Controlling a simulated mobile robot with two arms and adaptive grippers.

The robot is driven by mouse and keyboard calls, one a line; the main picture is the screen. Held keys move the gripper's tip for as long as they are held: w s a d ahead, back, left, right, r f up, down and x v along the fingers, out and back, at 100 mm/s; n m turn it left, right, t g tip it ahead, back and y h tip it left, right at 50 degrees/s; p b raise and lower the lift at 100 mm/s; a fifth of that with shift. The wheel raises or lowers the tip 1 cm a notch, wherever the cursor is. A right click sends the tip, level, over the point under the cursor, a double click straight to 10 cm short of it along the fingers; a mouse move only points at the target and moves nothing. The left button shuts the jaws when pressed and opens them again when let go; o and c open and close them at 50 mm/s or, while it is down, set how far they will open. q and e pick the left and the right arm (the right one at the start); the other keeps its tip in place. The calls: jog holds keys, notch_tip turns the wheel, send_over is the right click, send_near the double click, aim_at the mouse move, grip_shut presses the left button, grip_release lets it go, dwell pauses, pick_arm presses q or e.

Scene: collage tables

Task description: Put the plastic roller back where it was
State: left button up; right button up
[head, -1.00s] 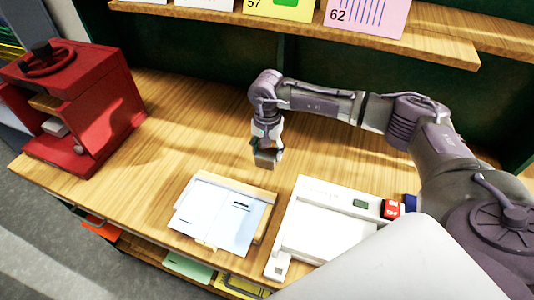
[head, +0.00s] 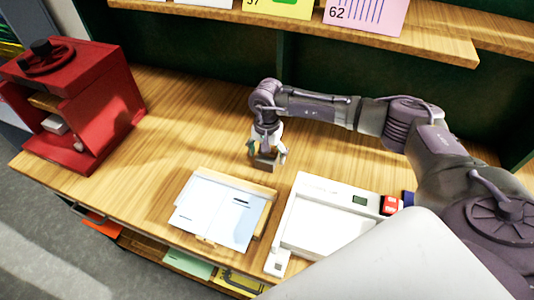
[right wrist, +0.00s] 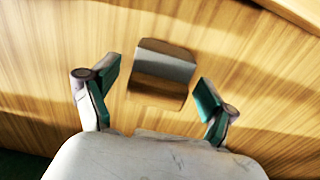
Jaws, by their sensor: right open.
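A small grey, shiny, block-like piece (head: 265,164), which I take to be the plastic roller, rests on the wooden table behind the papers. In the right wrist view the piece (right wrist: 163,72) lies between and beyond the fingertips, with wood visible on both sides of it. My right gripper (head: 267,153) is open above and around it. Its two green-padded fingers (right wrist: 157,80) stand apart from the piece. My left gripper is out of view.
A board with pale blue sheets (head: 218,212) lies in front of the gripper. A red press (head: 75,105) stands at the left. A shelf (head: 320,32) runs along the back. The table's left middle is clear.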

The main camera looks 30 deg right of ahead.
jog(key=shift+r, duration=0.1)
jog(key=shift+r+p, duration=0.2)
jog(key=shift+p, duration=0.15)
notch_tip(320, 180, up, 12)
jog(key=b, duration=0.4)
jog(key=shift+b, duration=0.3)
jog(key=shift+f, duration=0.1)
